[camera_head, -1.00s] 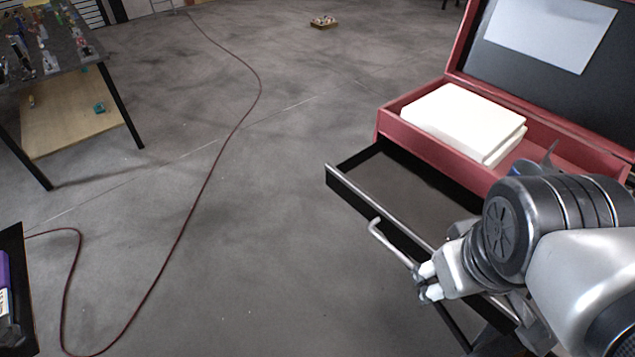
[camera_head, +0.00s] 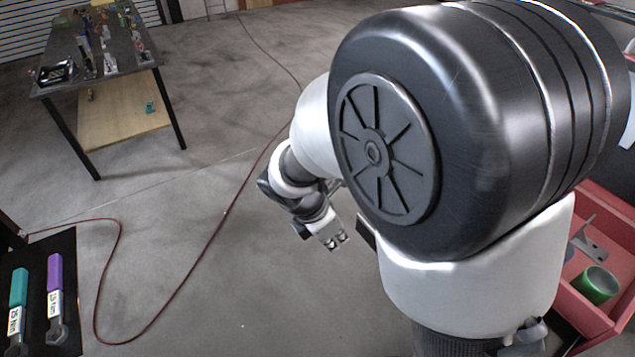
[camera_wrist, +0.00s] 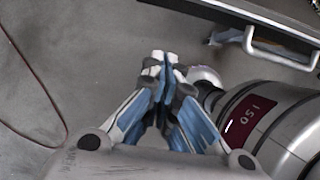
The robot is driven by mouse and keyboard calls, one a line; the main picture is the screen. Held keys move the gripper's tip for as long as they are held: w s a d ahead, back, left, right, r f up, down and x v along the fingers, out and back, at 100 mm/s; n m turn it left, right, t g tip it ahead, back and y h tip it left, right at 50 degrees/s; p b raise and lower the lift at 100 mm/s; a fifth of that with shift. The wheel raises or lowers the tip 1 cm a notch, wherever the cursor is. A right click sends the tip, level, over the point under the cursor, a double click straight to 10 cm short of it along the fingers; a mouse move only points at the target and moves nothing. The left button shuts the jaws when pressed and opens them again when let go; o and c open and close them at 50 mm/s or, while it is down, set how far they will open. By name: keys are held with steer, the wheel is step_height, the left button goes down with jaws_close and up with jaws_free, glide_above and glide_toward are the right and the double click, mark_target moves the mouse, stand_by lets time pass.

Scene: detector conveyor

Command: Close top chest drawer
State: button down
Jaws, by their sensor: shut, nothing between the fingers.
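The red chest (camera_head: 610,278) stands at the right of the head view, mostly hidden behind my arm. A short dark edge of the top drawer (camera_head: 367,232) shows left of my arm link; the rest of it is hidden there. In the wrist view the drawer front (camera_wrist: 245,12) crosses the top right, with its pale bar handle (camera_wrist: 280,52) below it. My gripper (camera_head: 338,241) is shut and empty over the floor, left of the drawer edge. Its fingertips (camera_wrist: 162,62) meet in the wrist view, apart from the handle.
A table (camera_head: 118,68) with small items stands at the upper left. A dark tray (camera_head: 80,300) with teal and purple handled tools is at the lower left. A green cylinder (camera_head: 597,285) lies in the chest. A red cable (camera_head: 226,212) crosses the open floor.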

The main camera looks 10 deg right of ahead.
steer(key=w+d+f+b, duration=0.1)
steer(key=w+d+f, duration=0.1)
steer(key=d+f, duration=0.4)
steer(key=shift+w+b, duration=0.2)
steer(key=shift+b, duration=0.1)
steer(key=shift+d+f, duration=0.1)
steer(key=w+d+p, duration=0.2)
steer(key=d, duration=0.4)
steer(key=w+d+p, duration=0.2)
steer(key=d+p, duration=0.1)
steer(key=d, duration=0.3)
steer(key=w+d+p, duration=0.2)
steer(key=d, duration=0.4)
steer(key=shift+w+p, duration=0.25)
steer(key=shift+p, duration=0.15)
steer(key=shift+a, duration=0.15)
